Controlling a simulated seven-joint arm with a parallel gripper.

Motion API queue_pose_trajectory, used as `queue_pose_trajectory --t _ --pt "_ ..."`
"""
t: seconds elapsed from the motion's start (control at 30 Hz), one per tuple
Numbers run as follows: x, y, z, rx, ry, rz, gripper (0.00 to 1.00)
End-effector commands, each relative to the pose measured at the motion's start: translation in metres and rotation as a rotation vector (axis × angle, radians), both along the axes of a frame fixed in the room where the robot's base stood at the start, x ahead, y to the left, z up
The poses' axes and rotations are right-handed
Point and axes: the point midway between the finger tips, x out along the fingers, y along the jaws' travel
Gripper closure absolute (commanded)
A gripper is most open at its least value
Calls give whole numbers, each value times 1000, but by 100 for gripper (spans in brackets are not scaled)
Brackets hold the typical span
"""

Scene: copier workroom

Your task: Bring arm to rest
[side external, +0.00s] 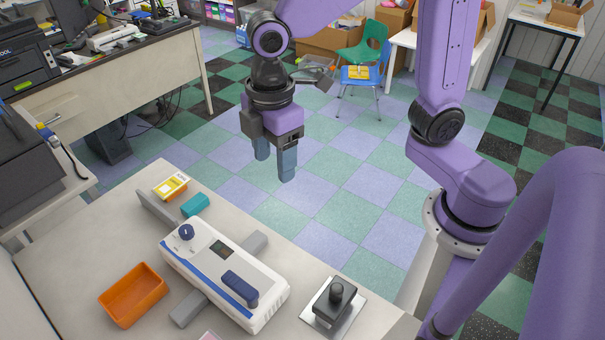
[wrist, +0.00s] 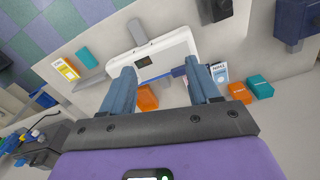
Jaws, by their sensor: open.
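My gripper (side external: 275,165) is raised above and behind the white table in the side external view. Its two blue-grey fingers point down and stand apart, with nothing between them. In the wrist view the open fingers (wrist: 165,88) frame part of the white machine below. The white laminator-like machine (side external: 222,270) has a blue stripe, a blue knob and a dark blue handle, and lies apart from my gripper. In the wrist view the machine (wrist: 155,55) is partly hidden by the fingers.
On the table (side external: 75,225) are an orange tray (side external: 134,295), a yellow-and-white box (side external: 171,186), a teal block (side external: 195,205) and a black-knobbed device on a plate (side external: 333,303). A green chair (side external: 366,48) and blue chair (side external: 360,77) stand behind. Checkered floor lies open between.

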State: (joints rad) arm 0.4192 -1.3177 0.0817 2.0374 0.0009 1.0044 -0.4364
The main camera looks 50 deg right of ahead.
Motion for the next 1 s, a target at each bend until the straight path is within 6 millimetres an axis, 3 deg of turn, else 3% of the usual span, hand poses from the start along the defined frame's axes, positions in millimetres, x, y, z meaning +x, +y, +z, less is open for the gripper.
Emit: queue_pose_trajectory --t 0.3,0.5,0.7,1.0 --pt "-90 -76 -7 11 0 -143 39" --pt "-129 -112 -17 14 2 -211 39" --pt "-143 -125 -21 16 3 -237 39" --pt "-143 -125 -21 16 3 -237 39"
